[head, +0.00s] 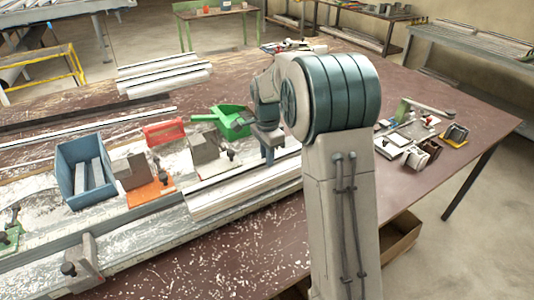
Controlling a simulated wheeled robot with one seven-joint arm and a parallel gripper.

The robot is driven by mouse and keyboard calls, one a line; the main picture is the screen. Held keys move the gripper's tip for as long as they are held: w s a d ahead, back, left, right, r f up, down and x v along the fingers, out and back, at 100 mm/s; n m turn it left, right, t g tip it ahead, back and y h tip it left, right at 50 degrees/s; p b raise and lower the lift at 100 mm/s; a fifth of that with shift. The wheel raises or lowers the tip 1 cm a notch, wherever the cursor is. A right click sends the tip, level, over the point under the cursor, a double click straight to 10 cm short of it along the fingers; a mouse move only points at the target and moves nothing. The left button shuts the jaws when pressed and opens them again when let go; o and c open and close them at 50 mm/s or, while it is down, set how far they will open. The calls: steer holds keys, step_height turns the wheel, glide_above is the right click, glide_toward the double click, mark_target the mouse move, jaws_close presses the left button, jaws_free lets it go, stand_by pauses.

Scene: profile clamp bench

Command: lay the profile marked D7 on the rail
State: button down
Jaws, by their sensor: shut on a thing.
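My gripper (269,155) points down over the middle of the bench and is shut on a pale, long profile (240,187). The profile's right end is hidden behind my arm. It lies low, over or against the long grey rail (140,228) along the bench's front; I cannot tell whether it touches the rail. No D7 mark is legible. More pale profiles (163,78) lie stacked at the back left.
A blue bin (70,192) with grey pieces, an orange-based block (152,192), grey blocks (208,150), a red holder (164,132) and a green scoop (232,122) crowd the bench. A clamp (82,262) stands at the front left. Small parts lie at right.

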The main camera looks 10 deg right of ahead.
steer(key=shift+f, duration=0.4)
stand_by(0.4)
steer(key=c, duration=1.3)
jaws_free()
steer(key=shift+o, duration=0.2)
steer(key=shift+r, duration=0.1)
